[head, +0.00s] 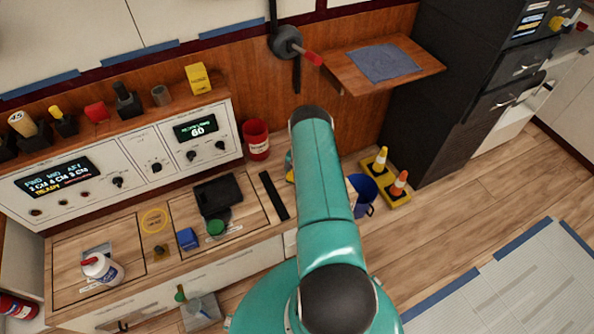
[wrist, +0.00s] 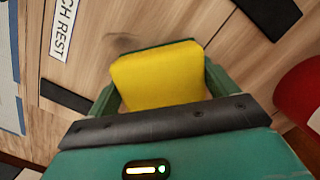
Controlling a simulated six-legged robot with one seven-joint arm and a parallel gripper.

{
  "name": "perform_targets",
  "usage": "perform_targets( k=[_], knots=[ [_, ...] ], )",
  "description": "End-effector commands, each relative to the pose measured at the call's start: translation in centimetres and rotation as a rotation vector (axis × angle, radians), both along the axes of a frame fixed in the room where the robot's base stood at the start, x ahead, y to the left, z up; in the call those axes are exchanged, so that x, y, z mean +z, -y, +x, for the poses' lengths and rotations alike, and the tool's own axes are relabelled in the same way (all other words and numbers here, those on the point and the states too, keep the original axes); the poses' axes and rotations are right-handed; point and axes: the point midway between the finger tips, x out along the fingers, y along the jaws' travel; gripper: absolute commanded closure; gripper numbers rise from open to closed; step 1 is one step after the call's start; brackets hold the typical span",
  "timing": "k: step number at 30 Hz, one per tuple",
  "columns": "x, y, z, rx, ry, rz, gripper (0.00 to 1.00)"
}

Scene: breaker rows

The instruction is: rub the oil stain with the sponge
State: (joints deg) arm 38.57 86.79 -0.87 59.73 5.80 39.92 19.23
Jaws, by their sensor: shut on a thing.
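In the wrist view my gripper (wrist: 160,85) is shut on the sponge (wrist: 158,78), a yellow block with a dark green edge, with one finger on each side. The sponge is over a wooden surface; I cannot tell whether it touches it. A faint dark brown smudge, which looks like the oil stain (wrist: 121,41), shows on the wood just beyond the sponge's upper left corner. Part of it may be hidden under the sponge. In the head view my arm hides most of the gripper and the wood around it, and I cannot make out the stain there.
A black strip (wrist: 66,98) and a label ending "CH REST" (wrist: 63,28) lie left of the sponge in the wrist view. A red cup (head: 256,139), a black case (head: 217,194) and a white bottle (head: 102,268) stand on the bench. A blue bucket (head: 365,189) is right of my arm.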

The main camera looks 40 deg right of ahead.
Motion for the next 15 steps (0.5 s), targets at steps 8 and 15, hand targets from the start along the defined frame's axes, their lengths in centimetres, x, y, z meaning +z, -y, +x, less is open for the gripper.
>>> perform_targets(
  k=[8, 15],
  knots=[
    [0.1, -0.3, -1.1, -0.001, 0.0, 0.0, 0.36],
    [0.0, -0.8, -2.9, -0.002, -0.001, -0.001, 0.36]
  ],
)
